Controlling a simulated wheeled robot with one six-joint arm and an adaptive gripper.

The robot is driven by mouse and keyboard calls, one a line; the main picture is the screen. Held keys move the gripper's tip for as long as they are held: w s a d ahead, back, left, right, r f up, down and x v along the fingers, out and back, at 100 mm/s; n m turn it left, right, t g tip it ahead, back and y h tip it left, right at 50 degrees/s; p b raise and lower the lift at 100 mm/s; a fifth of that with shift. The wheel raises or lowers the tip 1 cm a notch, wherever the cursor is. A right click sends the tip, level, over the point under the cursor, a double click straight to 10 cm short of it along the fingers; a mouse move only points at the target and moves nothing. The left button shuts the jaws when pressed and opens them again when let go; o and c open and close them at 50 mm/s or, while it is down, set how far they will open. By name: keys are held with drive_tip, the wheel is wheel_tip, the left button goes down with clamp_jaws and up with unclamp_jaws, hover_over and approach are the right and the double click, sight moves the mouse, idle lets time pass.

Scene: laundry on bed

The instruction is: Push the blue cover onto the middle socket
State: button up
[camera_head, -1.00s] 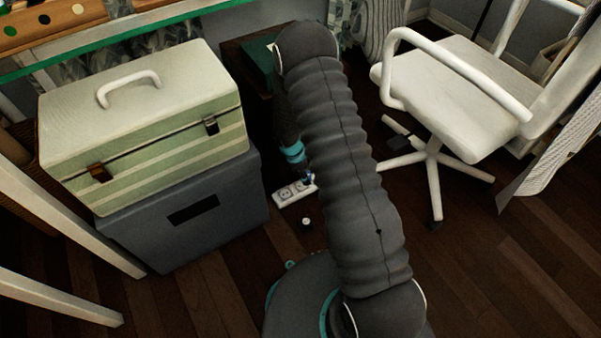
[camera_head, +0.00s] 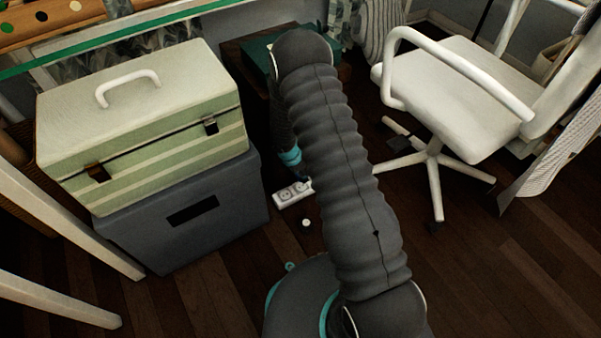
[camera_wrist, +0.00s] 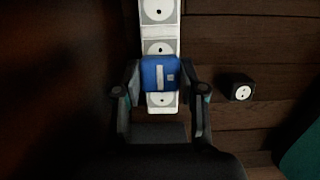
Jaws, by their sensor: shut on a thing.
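The blue cover (camera_wrist: 160,74) with a pale mark on its face is between the two fingers of my gripper (camera_wrist: 161,80), which is shut on it. In the wrist view the white socket strip (camera_wrist: 171,33) runs up the picture behind the cover. The middle socket (camera_wrist: 160,47) shows just above the cover, and another socket (camera_wrist: 160,99) shows just below it. A third socket (camera_wrist: 159,9) is at the top edge. I cannot tell whether the cover touches the strip. In the head view the strip (camera_head: 281,198) lies on the floor, its right end hidden by my arm.
A small dark block with a white round face (camera_wrist: 240,91) lies on the floor right of the strip. A grey box (camera_head: 200,235) carrying a green-striped case (camera_head: 150,145) stands left in the head view. A white chair (camera_head: 460,95) stands right. Dark floor is open in front.

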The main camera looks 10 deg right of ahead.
sight(301, 187)
drive_tip(key=shift+f+b, duration=1.75)
drive_tip(key=shift+f, duration=0.65)
drive_tip(key=shift+f+b, duration=0.35)
drive_tip(key=shift+f, duration=0.25)
idle(0.6)
drive_tip(key=o, duration=1)
drive_tip(key=shift+r, duration=0.1)
drive_tip(key=v, duration=1.1)
drive_tip(key=shift+a+r, duration=0.1)
drive_tip(key=shift+r, duration=0.3)
